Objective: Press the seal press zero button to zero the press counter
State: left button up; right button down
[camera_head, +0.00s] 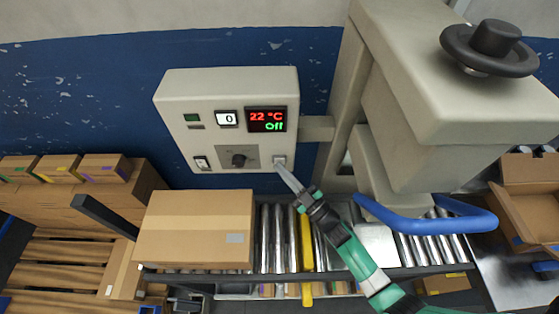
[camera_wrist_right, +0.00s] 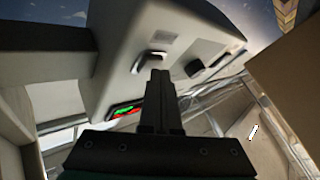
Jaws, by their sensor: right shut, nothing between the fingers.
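The beige control box (camera_head: 225,120) has a white counter window reading 0 (camera_head: 227,118) and a display (camera_head: 266,119) reading 22 °C and Off. Along its lower face are a switch (camera_head: 201,163), a dark knob (camera_head: 239,160) and a small pale button (camera_head: 279,161) at the right. My right gripper (camera_head: 281,168) is shut and empty, with its tips at or just below that button. In the right wrist view the shut fingers (camera_wrist_right: 160,76) point at the button (camera_wrist_right: 149,61); I cannot tell whether they touch it. My left gripper is not in view.
A large cardboard box (camera_head: 195,228) sits on the roller conveyor (camera_head: 275,240) below the control box. The press body (camera_head: 400,90), with a dark handwheel (camera_head: 489,48) and a blue bar handle (camera_head: 425,220), stands to the right of my right gripper. Smaller boxes (camera_head: 55,166) are at left.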

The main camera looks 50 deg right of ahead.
jog(key=shift+s+a, duration=0.4)
jog(key=shift+s, duration=0.05)
jog(key=s+a, duration=0.3)
jog(key=shift+s+a+b, duration=0.2)
jog(key=shift+a+b, duration=0.1)
dwell(0.9)
